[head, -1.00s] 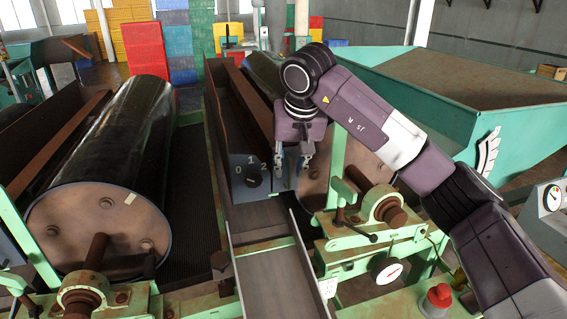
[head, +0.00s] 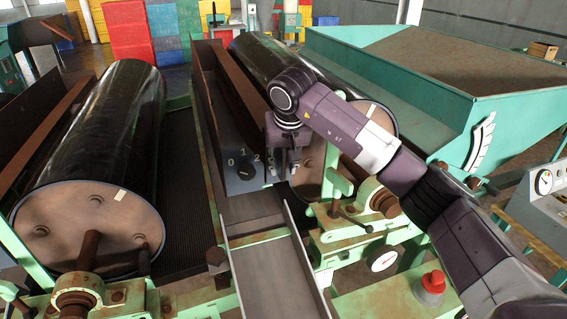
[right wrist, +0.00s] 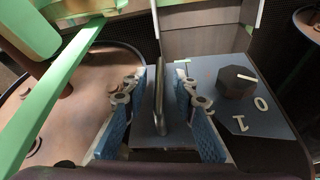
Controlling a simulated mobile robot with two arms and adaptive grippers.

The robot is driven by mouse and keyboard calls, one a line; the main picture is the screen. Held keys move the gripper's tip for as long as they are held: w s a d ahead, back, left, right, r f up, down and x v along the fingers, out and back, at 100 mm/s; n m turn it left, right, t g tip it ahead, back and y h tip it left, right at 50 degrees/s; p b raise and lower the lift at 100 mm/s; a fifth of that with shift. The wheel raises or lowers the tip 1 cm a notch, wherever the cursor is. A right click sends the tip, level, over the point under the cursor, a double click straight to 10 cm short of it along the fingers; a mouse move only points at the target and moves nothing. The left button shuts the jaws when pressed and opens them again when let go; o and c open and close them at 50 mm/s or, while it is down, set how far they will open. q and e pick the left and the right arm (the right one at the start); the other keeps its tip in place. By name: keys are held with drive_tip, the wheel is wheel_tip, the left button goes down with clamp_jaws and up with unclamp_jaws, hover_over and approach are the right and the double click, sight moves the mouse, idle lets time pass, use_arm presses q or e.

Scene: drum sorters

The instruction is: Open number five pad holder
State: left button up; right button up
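My right gripper (head: 283,168) hangs at the right end of a blue-grey dial panel (head: 243,182) on the trough between two drums. In the right wrist view the gripper (right wrist: 160,112) is open, with blue-padded fingers apart. An upright metal bar (right wrist: 159,92) stands between the fingers, with a gap showing on each side. A dark knob (right wrist: 235,82) with a white pointer mark sits on the panel to the right. The head view shows the knob (head: 245,172) beside the marks 0, 1 and 2. No number five label is readable. My left gripper is not in view.
A black drum (head: 100,140) lies at the left. Another drum (head: 275,62) lies behind my right arm. A grey chute (head: 270,275) runs below the panel. A red button (head: 433,282) stands at the lower right.

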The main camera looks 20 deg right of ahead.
drive_tip(key=shift+c, duration=0.2)
clamp_jaws()
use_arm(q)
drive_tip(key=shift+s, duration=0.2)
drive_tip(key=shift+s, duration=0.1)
use_arm(e)
drive_tip(key=shift+s, duration=0.1)
